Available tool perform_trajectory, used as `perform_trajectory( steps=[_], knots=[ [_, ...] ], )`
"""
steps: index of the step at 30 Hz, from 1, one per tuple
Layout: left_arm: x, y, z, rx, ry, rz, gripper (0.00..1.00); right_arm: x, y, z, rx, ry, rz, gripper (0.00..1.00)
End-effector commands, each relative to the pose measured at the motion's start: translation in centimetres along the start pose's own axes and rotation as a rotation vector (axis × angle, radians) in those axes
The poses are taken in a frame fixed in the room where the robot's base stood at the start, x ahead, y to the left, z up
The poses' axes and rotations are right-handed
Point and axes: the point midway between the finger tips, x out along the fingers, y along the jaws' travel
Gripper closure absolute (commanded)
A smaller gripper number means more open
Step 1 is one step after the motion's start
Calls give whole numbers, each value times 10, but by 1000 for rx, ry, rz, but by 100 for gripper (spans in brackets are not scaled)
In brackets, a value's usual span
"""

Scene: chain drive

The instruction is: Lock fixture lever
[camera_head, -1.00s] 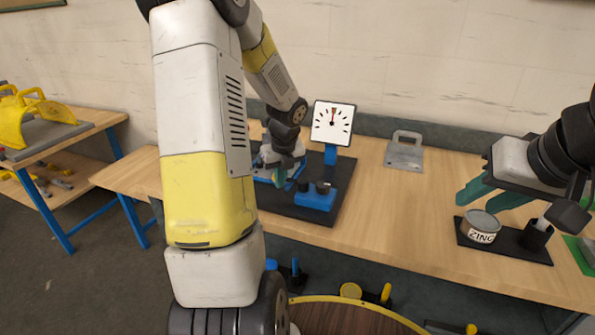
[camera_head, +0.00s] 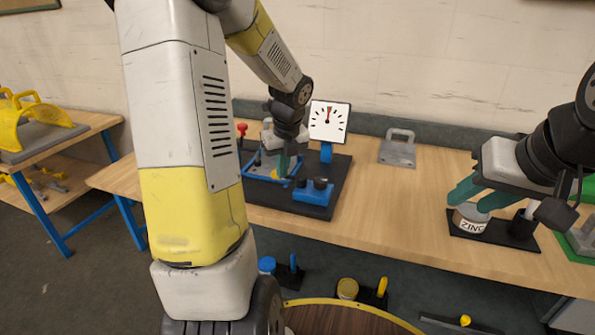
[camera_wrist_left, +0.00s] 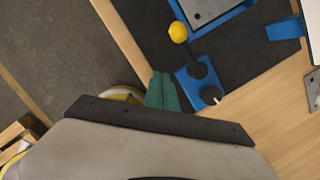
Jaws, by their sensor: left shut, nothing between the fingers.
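The fixture stands on a dark base plate (camera_head: 335,185) and has a blue frame (camera_head: 250,163) and a blue block (camera_head: 313,192). In the left wrist view the lever, with a yellow ball knob (camera_wrist_left: 178,32), extends from a dark pivot on the blue block (camera_wrist_left: 190,87). My left gripper (camera_head: 289,165) is over the fixture, shut and empty. In the left wrist view its teal fingertips (camera_wrist_left: 163,78) are together, beside the block and apart from the yellow knob. My right gripper (camera_head: 478,196) has its fingers either side of the zinc can (camera_head: 472,220); whether they grip it is unclear.
A white dial (camera_head: 329,122) stands behind the fixture. A red knob (camera_head: 241,128) is at its back left. A grey plate with a handle (camera_head: 398,148) lies to the right. Bare table lies between fixture and can. My left arm hides part of the table.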

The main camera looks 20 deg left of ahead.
Motion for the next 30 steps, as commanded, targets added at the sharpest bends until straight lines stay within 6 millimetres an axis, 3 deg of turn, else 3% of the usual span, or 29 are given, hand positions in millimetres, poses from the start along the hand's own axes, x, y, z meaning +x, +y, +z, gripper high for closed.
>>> perform_trajectory(
  steps=[6, 21, 26, 30],
  knots=[
    [-27, 1, 0, 0, -1, -1, 100, 0, 0, 0, 0, 0, 0, 64],
    [-36, 2, -2, -36, -3, -7, 100, 0, 0, 0, 0, 0, 0, 64],
    [-69, 9, -21, -321, -13, -54, 100, 0, 0, 0, 0, 0, 0, 64],
    [-111, 20, -53, -758, 12, -136, 100, 0, 0, 0, 0, 0, 0, 64]
  ],
)
